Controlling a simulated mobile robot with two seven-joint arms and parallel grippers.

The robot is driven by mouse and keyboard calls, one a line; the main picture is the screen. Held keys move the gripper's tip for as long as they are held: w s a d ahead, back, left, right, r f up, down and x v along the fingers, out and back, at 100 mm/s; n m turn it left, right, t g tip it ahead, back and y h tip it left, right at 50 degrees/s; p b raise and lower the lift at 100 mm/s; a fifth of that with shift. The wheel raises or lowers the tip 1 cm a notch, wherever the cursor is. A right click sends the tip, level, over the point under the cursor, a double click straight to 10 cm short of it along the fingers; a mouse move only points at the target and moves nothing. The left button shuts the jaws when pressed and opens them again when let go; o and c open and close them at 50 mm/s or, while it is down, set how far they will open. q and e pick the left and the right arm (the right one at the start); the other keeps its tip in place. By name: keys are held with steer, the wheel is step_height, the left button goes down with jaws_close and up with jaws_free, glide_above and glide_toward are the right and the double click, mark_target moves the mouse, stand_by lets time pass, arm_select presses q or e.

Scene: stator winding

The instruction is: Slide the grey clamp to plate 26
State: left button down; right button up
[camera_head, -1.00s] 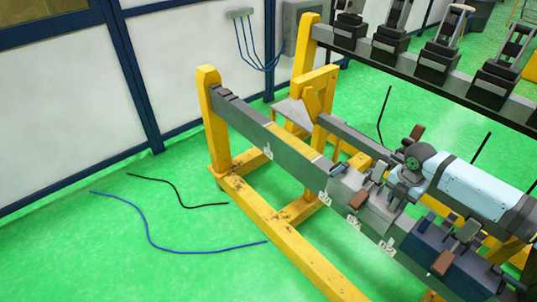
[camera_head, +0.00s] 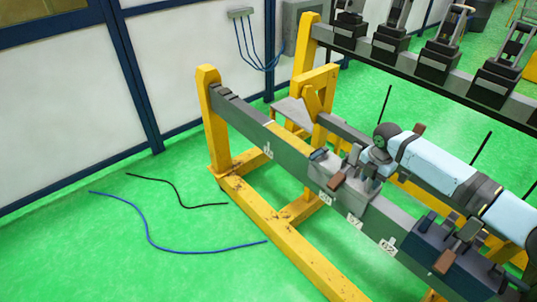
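The grey clamp (camera_head: 329,172) sits on the long grey beam (camera_head: 240,122), with a brown-handled lever on top. Small white number plates show on the beam's front face. One plate (camera_head: 268,151) is left of the clamp, apart from it; its number is too small to read surely. Others show below and right of the clamp. My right gripper (camera_head: 372,165) reaches in from the right and is down at the clamp's right upper part, seemingly touching it. Its fingertips are partly hidden among the clamp's parts, so its opening is unclear. My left gripper is out of view.
A dark blue clamp (camera_head: 435,240) with a brown handle sits farther right on the same beam. A yellow frame (camera_head: 215,140) carries the beam's left end. The beam is clear left of the grey clamp up to small dark blocks. Cables lie on the green floor.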

mark_target(349, 176)
steer(key=shift+w+a+b, duration=0.5)
steer(key=shift+w+a, duration=0.7)
steer(key=shift+w, duration=0.15)
steer(key=shift+w+a+b, duration=0.5)
steer(key=shift+w+a, duration=0.65)
steer(key=shift+w, duration=0.2)
